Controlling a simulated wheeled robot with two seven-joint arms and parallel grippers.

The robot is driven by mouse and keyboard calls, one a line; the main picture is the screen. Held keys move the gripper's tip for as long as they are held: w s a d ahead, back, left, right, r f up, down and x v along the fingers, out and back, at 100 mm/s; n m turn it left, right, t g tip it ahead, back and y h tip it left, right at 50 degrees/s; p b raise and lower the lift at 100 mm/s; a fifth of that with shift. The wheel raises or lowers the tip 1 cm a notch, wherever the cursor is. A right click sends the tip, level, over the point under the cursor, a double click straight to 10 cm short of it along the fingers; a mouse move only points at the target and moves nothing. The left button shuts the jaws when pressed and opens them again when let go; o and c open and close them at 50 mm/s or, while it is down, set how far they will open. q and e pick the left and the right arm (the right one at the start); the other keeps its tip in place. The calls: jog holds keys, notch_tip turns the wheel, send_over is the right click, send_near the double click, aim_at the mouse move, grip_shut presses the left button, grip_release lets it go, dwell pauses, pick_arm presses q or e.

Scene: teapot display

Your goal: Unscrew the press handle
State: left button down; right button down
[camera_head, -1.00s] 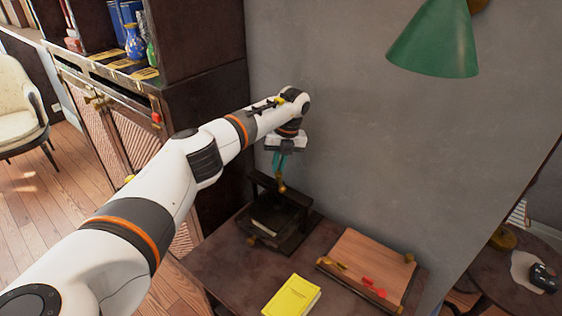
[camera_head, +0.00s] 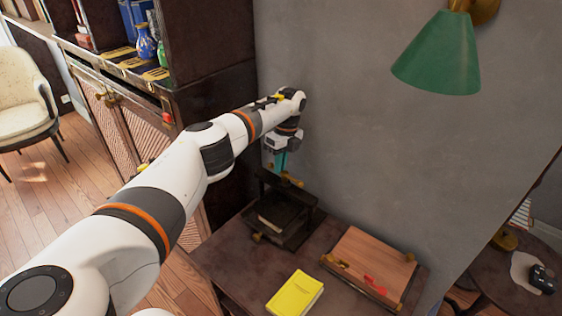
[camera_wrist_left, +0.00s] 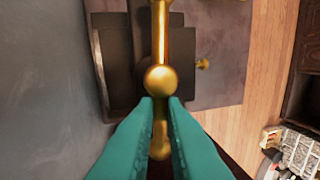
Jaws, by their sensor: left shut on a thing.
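The dark book press (camera_head: 287,223) stands on the brown table against the grey wall. Its brass handle (camera_head: 293,180) is a bar across the top of the press; it also fills the middle of the left wrist view (camera_wrist_left: 160,79), with a round ball at its centre. My left gripper (camera_head: 279,161) comes down onto the handle from above. Its teal fingers (camera_wrist_left: 160,103) are shut on the handle, one on each side of the bar just below the ball. The screw under the handle is hidden. My right gripper is not in view.
A yellow book (camera_head: 295,292) lies at the table's front. A wooden board (camera_head: 368,262) with brass fittings and red pieces lies to the right. A dark cabinet (camera_head: 215,115) stands close on the left. A green lamp (camera_head: 440,55) hangs on the wall at upper right.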

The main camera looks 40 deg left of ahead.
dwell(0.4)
pick_arm(q)
jog(key=c, duration=1.5)
grip_release()
notch_tip(320, 180, up, 12)
jog(key=w+b, duration=0.1)
jog(key=w, duration=0.1)
jog(key=shift+w+d, duration=0.15)
jog(key=shift+f, duration=0.15)
